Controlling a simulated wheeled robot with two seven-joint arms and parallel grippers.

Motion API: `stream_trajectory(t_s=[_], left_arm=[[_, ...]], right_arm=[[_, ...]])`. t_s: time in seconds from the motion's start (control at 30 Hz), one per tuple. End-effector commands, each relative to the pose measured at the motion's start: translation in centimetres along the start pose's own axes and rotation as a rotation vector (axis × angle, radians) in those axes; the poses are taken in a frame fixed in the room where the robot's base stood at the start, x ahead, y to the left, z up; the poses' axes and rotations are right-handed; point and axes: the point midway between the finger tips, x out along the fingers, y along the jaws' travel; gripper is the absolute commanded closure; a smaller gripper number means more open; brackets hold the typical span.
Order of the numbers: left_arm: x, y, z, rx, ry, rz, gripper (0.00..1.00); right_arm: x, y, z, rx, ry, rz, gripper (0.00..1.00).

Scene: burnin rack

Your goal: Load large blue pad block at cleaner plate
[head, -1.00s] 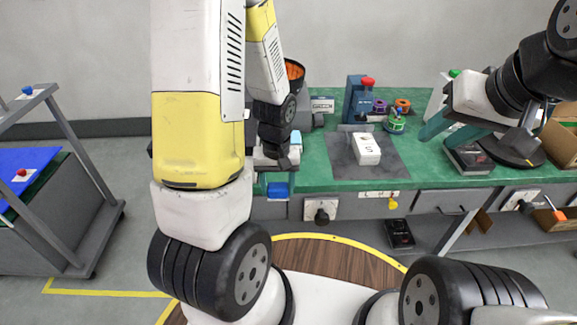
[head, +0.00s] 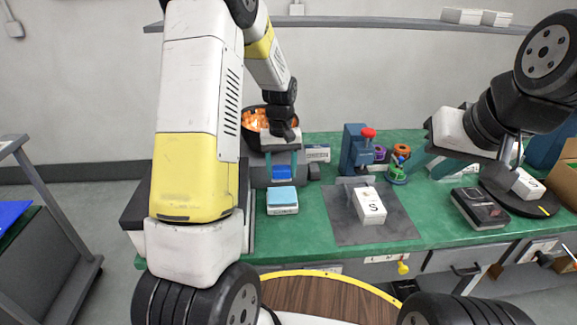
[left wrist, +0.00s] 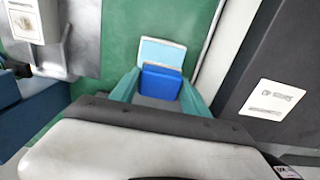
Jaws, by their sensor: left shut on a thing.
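My left gripper (head: 283,168) is shut on a blue block (head: 282,174), held between its teal fingers. The block also shows in the left wrist view (left wrist: 160,82). It is at the back left of the green bench, behind a white box with a light blue top (head: 282,198); that top shows past the block in the left wrist view (left wrist: 162,52). A grey surface shows around the block; I cannot tell whether it touches that surface, or which part is the cleaner plate. My right gripper (head: 440,168) is open over the right of the bench, its teal fingers apart.
A black bowl of orange pieces (head: 258,124) stands behind my left gripper. A blue press with a red knob (head: 357,150), coloured spools (head: 398,160) and a white box marked S (head: 369,206) on a grey mat (head: 345,231) stand to the right. Bench front left is clear.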

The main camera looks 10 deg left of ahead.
Motion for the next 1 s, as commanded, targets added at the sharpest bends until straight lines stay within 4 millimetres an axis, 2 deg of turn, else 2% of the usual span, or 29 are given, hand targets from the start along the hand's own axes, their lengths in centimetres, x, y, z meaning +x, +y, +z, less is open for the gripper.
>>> stream_trajectory(t_s=[0.53, 1.0], left_arm=[[5.0, 0.0, 0.0, 0.0, 0.0, 0.0, 0.79], [5.7, 0.0, 0.0, 0.0, 0.001, 0.001, 0.79]], right_arm=[[0.0, 0.0, 0.0, 0.0, 0.0, 0.0, 0.64], [0.0, 0.0, 0.0, 0.0, 0.0, 0.0, 0.64]])
